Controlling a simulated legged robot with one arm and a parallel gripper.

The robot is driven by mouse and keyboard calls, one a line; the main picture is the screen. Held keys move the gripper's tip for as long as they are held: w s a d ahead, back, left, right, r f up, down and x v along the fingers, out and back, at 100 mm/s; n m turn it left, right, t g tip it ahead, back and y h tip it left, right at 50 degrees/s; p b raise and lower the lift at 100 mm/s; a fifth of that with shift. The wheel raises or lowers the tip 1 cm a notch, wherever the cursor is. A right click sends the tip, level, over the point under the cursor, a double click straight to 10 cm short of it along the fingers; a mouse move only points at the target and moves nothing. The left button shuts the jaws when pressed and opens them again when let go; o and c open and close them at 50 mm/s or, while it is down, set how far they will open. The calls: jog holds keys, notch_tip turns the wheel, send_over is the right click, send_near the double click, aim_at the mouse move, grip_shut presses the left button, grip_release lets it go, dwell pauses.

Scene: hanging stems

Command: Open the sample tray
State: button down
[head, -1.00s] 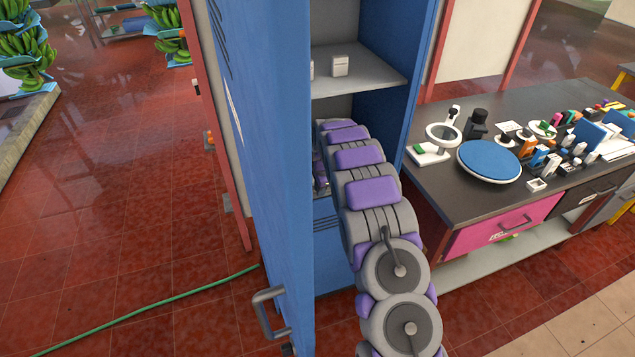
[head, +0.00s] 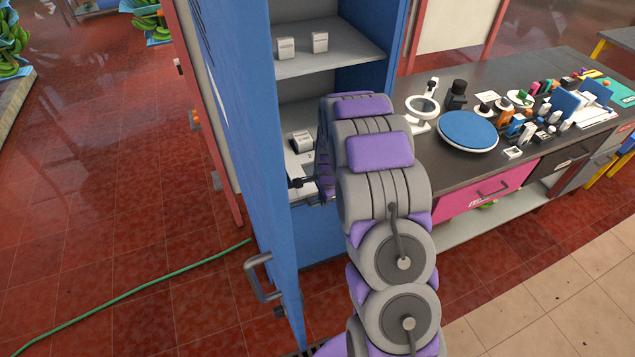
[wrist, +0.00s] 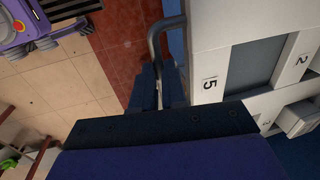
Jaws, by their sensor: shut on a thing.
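The sample tray (wrist: 225,65) appears as a white, numbered unit with labels 5, 2 and 3 in the wrist view. A grey bent handle (wrist: 163,32) at its edge runs down between my fingers. My gripper (wrist: 158,88) is shut on this handle. In the head view my gripper (head: 300,184) is at the blue cabinet's opening, beside a white surface (head: 299,160) inside. My arm hides much of that shelf, so I cannot tell how far the tray is out.
The blue cabinet door (head: 240,130) stands open on the left, with a grey handle (head: 258,277). Small white boxes (head: 285,48) sit on the upper shelf (head: 335,55). A cluttered dark bench (head: 425,160) is at right. A green hose (head: 130,292) crosses the red floor.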

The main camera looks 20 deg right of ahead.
jog(key=s+p, duration=0.1)
jog(key=s, duration=0.6)
jog(key=c, duration=1.2)
grip_release()
jog(key=shift+o, duration=0.2)
jog(key=s+r+p, duration=0.2)
jog(key=s+r, duration=0.1)
jog(key=r, duration=1.4)
jog(key=shift+s, duration=0.15)
